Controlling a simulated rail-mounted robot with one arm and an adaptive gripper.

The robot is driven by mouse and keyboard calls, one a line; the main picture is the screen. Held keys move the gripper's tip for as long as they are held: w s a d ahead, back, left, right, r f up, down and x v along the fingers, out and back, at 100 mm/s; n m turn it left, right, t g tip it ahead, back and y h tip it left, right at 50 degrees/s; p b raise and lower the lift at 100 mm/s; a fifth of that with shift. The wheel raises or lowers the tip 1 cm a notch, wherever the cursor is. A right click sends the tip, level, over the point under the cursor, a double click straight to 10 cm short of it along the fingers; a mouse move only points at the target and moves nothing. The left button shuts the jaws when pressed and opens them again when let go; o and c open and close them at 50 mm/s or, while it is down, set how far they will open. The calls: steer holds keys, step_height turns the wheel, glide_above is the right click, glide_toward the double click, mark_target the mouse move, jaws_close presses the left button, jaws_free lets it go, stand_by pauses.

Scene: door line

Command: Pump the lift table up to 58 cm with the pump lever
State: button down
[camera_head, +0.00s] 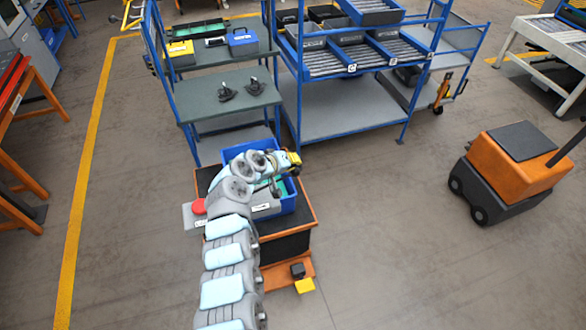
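The lift table (286,246) stands below the middle of the picture, with an orange-edged top, dark folded sides and an orange base. A blue bin (288,205) sits on its top. A dark block (297,270) and a yellow pedal-like piece (305,286) are at the front of the base. I cannot make out the pump lever for certain; my arm covers the table's left part. My gripper (276,188) is over the blue bin, small and partly hidden by the wrist. Its finger opening cannot be made out. No height scale is readable.
A red button (198,206) on a grey plate is left of the table. A green-shelved rack (230,95) and a blue rack with bins (345,105) stand behind. An orange wheeled cart (515,165) is at right. The floor between is clear.

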mark_target(299, 171)
steer(key=shift+w+d+f+b, duration=0.1)
steer(key=shift+d+f+b, duration=0.2)
steer(key=shift+f+b, duration=0.6)
steer(key=shift+w+d+f+b, duration=0.1)
steer(key=shift+d+f+b, duration=0.25)
steer(key=shift+f+b, duration=0.45)
steer(key=shift+w+d+f+b, duration=0.1)
steer(key=shift+d+f+b, duration=0.2)
steer(key=shift+f+b, duration=0.6)
stand_by(3.1)
steer(key=shift+r, duration=0.1)
stand_by(0.5)
steer(key=shift+s+a+r+p, duration=0.15)
steer(key=shift+a+r+p, duration=0.25)
steer(key=shift+r+p, duration=0.5)
steer(key=shift+s+a+r+p, duration=0.1)
steer(key=shift+a+r+p, duration=0.4)
steer(key=shift+r, duration=0.75)
steer(key=shift+s+a+r+p, duration=0.15)
steer(key=shift+a+r+p, duration=0.2)
steer(key=shift+r+p, duration=0.55)
